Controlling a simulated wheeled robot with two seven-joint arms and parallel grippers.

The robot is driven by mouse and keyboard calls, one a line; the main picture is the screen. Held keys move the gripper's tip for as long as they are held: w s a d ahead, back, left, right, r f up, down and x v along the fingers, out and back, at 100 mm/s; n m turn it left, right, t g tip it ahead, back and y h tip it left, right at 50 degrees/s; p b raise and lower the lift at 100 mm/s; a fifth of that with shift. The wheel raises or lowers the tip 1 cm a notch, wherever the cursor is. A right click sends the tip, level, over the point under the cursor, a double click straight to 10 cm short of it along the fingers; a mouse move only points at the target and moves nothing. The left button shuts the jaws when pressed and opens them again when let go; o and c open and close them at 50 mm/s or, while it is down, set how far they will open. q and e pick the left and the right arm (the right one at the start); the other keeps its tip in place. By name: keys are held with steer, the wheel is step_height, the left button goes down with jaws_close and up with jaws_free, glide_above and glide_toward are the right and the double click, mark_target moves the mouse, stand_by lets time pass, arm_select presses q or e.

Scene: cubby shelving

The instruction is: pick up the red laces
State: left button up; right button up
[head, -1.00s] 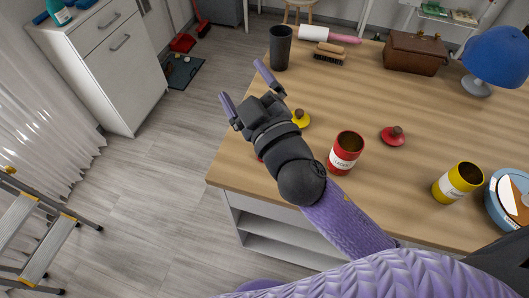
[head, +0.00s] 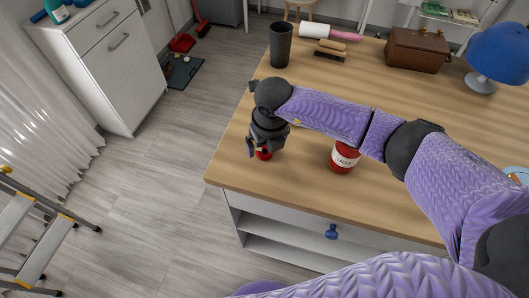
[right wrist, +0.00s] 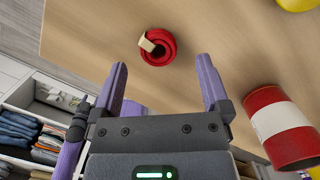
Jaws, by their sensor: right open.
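The red laces (right wrist: 166,52), a small red coil with a beige tag, lie on the wooden table near its left edge. In the head view the laces (head: 263,155) are mostly hidden by my right gripper. My right gripper (head: 262,151) points down over them. In the right wrist view its two purple fingers (right wrist: 163,66) are spread, with the laces just beyond the tips, between their lines. Nothing is held. My left gripper is not in view.
A red can labelled "LACES" (head: 344,158) stands right of the gripper, under my forearm; the right wrist view shows it too (right wrist: 281,128). The table edge is close on the left.

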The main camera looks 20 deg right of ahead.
mark_target(265, 152)
steer(key=shift+w+a+f, duration=0.1)
steer(key=shift+w+f, duration=0.1)
steer(key=shift+f, duration=1.05)
